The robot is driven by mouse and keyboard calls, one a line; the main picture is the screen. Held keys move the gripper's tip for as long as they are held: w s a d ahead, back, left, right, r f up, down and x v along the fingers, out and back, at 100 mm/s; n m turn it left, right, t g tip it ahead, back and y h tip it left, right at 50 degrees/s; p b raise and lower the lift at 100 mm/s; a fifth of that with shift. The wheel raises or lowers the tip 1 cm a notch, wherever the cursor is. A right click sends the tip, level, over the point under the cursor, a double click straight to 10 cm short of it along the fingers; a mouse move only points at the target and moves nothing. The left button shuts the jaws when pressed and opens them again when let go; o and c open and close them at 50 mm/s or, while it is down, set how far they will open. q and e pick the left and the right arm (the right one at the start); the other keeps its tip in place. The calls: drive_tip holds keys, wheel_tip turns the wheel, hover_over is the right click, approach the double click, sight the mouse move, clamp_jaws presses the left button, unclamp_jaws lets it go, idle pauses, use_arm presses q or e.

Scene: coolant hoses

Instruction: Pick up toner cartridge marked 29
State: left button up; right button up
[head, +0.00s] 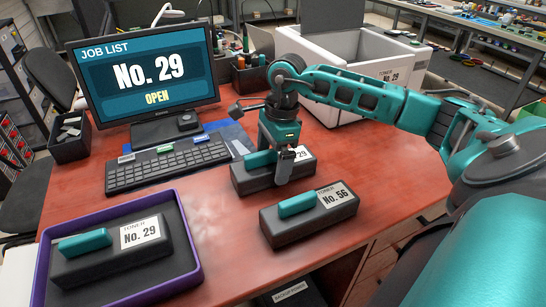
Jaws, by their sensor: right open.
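A dark toner cartridge (257,181) with a teal grip lies on the red table; its label is partly hidden by my gripper and shows "29". My right gripper (285,165) is open and points down over this cartridge, by the right end of its teal grip. Whether it touches the cartridge I cannot tell. A second cartridge (100,265), marked No. 29, lies in a purple-rimmed tray (188,236) at the lower left. A cartridge marked No. 56 (312,222) lies in front of the gripper. My left gripper is not in view.
A monitor (143,75) reads "JOB LIST No. 29 OPEN", with a keyboard (165,165) in front. A white open box (350,60) labelled Toner No. 29 stands at the back. Bare table (222,235) lies between the tray and the No. 56 cartridge.

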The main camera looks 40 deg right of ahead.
drive_tip(key=shift+r, duration=0.1)
drive_tip(key=c, duration=1.7)
